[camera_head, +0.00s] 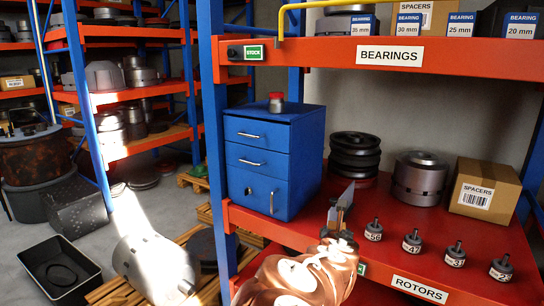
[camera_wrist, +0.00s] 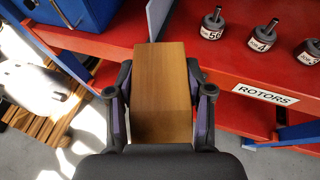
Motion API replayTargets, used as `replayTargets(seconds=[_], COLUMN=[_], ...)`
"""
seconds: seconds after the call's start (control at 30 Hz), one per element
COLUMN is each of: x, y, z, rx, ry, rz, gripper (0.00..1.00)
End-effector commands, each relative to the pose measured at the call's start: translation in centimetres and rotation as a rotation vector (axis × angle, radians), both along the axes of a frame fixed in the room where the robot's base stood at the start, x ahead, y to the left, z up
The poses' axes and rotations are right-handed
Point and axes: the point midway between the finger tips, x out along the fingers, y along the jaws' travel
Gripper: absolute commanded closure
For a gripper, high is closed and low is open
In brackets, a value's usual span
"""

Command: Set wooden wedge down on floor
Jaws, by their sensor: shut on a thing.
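In the wrist view, the wooden wedge (camera_wrist: 162,108) is a plain brown block with its broad face toward the camera. My gripper (camera_wrist: 159,82) is shut on it, with one dark finger against each side. The wedge is in front of the red lower shelf's edge, and how far above the floor it is cannot be told. The grey floor (camera_wrist: 40,153) shows at the lower left of the wrist view. In the head view, my arm reaches up from the bottom middle in front of the shelf, and the wedge cannot be made out there.
The red rotor shelf (camera_head: 440,262) holds small labelled rotors, a blue drawer cabinet (camera_head: 262,160) and a spacers box (camera_head: 484,190). A grey upright plate (camera_wrist: 157,17) stands beyond the wedge. A wooden pallet (camera_head: 118,292) and a black tray (camera_head: 60,270) lie on the floor at left.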

Motion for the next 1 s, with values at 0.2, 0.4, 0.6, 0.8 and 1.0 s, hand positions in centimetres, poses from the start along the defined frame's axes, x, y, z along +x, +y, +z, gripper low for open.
replayTargets(seconds=[0.2,0.4,0.6,0.8,1.0], x=[0.5,1.2,1.8,2.0,2.0], y=[0.3,0.4,0.0,-0.4,-0.4], z=[-2.5,-6.0,-9.4,-10.8,-10.9], rx=[-0.001,0.001,0.003,0.001,0.001], ry=[0.002,0.005,0.004,0.000,-0.002], rz=[0.054,0.122,0.200,0.239,0.248], gripper=[0.88,0.88,0.88,0.88,0.88])
